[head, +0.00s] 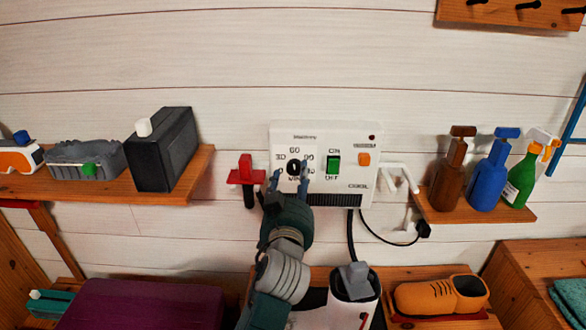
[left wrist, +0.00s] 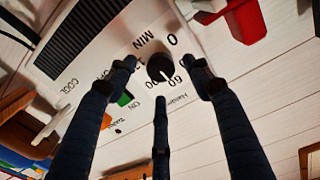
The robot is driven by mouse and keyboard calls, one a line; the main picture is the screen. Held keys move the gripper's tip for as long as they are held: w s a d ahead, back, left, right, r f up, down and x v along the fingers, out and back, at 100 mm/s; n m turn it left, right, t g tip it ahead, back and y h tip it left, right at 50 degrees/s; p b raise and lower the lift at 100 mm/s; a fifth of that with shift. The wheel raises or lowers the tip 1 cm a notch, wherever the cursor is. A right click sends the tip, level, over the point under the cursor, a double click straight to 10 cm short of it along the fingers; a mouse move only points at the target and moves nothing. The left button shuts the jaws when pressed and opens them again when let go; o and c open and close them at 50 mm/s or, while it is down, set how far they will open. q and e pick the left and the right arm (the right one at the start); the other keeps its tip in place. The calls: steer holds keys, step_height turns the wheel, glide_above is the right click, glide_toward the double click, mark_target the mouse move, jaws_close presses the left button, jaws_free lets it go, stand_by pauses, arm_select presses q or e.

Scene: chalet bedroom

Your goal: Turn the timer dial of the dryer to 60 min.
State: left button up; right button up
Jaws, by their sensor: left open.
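The dryer (head: 325,193) is a white box on the wall with a black vent, a green ON/OFF switch (head: 333,164) and an orange button. Its black timer dial (head: 294,167) is at the left of its front, ringed by printed numbers. In the left wrist view the dial (left wrist: 159,67) has a white pointer mark, which points towards the printed 60. My left gripper (head: 288,181) is open in front of the dial, its fingers spread around it. I cannot tell whether any finger touches the dial. My right gripper is not in view.
A red wall holder (head: 246,171) is just left of the dryer. A white hook (head: 401,176) and a black cable (head: 381,236) are at its right. Shelves with a dark box (head: 162,150) and several spray bottles (head: 487,170) flank it. An orange shoe (head: 440,295) stands below.

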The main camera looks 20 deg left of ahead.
mark_target(294, 171)
arm_select(q)
steer(key=x, duration=0.3)
steer(key=shift+w+a, duration=0.1)
steer(key=shift+w, duration=0.05)
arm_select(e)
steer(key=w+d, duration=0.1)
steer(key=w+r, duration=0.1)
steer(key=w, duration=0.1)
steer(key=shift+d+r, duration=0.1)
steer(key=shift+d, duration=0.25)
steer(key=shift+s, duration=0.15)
arm_select(q)
steer(key=c, duration=1.1)
steer(key=shift+m+p, duration=0.3)
steer(key=shift+p, duration=0.05)
steer(key=shift+c, duration=0.2)
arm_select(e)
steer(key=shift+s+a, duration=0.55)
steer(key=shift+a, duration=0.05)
